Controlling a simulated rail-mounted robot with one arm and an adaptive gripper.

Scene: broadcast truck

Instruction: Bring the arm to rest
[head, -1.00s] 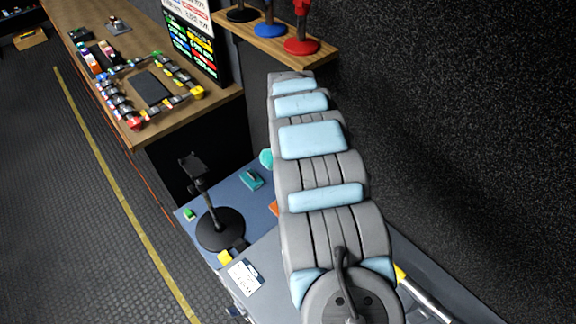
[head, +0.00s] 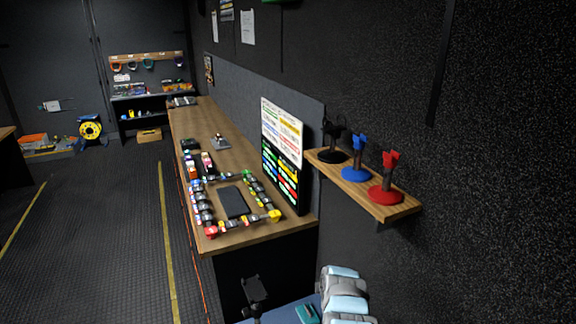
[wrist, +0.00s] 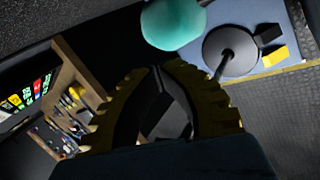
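My gripper (wrist: 158,68) shows in the wrist view with its two yellow-brown toothed fingers drawn together at the tips. It looks shut, and I make out nothing held, though the space between the fingers is dark. It hangs in the air near a rounded teal thing (wrist: 172,24) and a black stand with a round base (wrist: 229,55). In the head view only part of my grey arm with light blue pads shows at the bottom; my gripper is out of that view.
A wooden counter (head: 240,238) carries a dark pad (head: 232,201) ringed by small coloured items. A wall shelf (head: 405,207) holds black (head: 333,152), blue (head: 355,172) and red (head: 385,192) stands. A blue bench top (head: 283,313) lies below. The floor at left is open.

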